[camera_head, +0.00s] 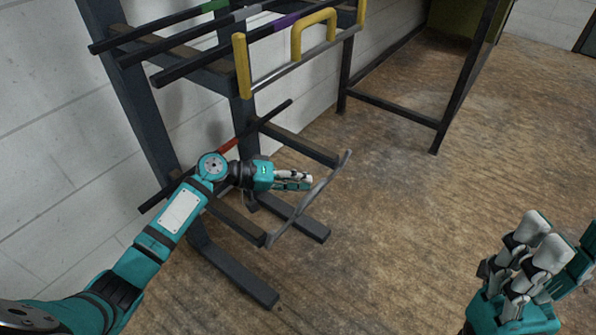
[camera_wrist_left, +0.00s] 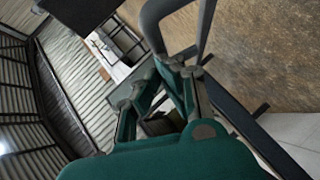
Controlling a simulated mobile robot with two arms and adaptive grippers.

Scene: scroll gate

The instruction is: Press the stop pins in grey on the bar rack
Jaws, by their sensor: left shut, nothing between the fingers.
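The dark bar rack (camera_head: 150,120) stands against the wall at the left in the head view. Its upper level has a yellow gate with upright ends and a raised handle (camera_head: 315,22) on a grey rail (camera_head: 305,62). Its lower level has a grey gate bar (camera_head: 308,200) across the front, with short upturned ends. My left gripper (camera_head: 294,180) is shut and empty, between the rack's lower arms, just behind and above the grey bar. In the wrist view a grey loop (camera_wrist_left: 145,18) rises beyond my fingers. Individual stop pins are too small to tell. My right gripper (camera_head: 525,255) is at the lower right, away from the rack.
Dark bars with green (camera_head: 215,5), light grey (camera_head: 247,12) and purple (camera_head: 286,22) bands lie on the upper level. A bar with a red band (camera_head: 225,145) lies on the lower level behind my left wrist. A dark frame (camera_head: 395,110) stands behind. The wooden floor at right is clear.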

